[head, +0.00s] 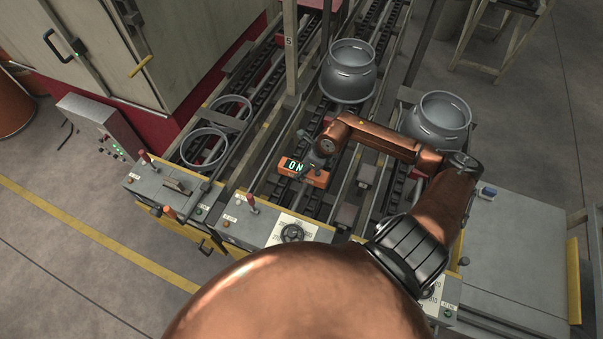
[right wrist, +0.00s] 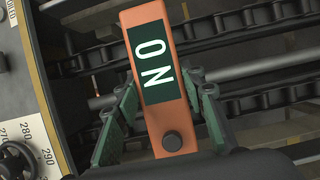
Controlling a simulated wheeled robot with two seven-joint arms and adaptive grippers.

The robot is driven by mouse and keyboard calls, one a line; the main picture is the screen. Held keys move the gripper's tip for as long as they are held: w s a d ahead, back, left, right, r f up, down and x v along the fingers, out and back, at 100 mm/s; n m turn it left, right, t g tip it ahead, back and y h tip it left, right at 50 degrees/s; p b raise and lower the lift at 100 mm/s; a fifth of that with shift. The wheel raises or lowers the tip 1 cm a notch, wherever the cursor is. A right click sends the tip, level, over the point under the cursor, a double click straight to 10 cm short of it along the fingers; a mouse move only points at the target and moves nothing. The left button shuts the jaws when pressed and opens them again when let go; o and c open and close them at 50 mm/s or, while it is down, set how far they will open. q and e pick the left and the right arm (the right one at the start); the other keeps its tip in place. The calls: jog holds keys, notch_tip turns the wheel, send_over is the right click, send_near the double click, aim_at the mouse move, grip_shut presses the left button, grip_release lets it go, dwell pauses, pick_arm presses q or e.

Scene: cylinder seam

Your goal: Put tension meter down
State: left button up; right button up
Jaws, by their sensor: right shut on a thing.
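The tension meter (head: 292,166) is an orange block with a dark green display that shows "0 N" in white. My right gripper (head: 314,170) is shut on it and holds it over the conveyor rails, behind the panel with the dial. In the right wrist view the meter (right wrist: 158,70) stands between the green finger pads of the right gripper (right wrist: 165,108), with a dark round knob at its near end. How far the meter is above the rails is hard to tell. My left gripper is not in view.
Two grey metal cylinders (head: 349,70) (head: 438,118) stand on the conveyor lines at the back and right. Metal rings (head: 204,147) lie at the left. Control panels with levers and a dial (head: 292,232) line the front.

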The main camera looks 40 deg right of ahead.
jog(key=shift+w+f, duration=0.25)
jog(key=shift+f, duration=1.45)
jog(key=shift+f, duration=0.1)
jog(key=o, duration=1.4)
jog(key=v, duration=1.2)
jog(key=shift+s+d, duration=0.1)
jog(key=shift+s, duration=0.05)
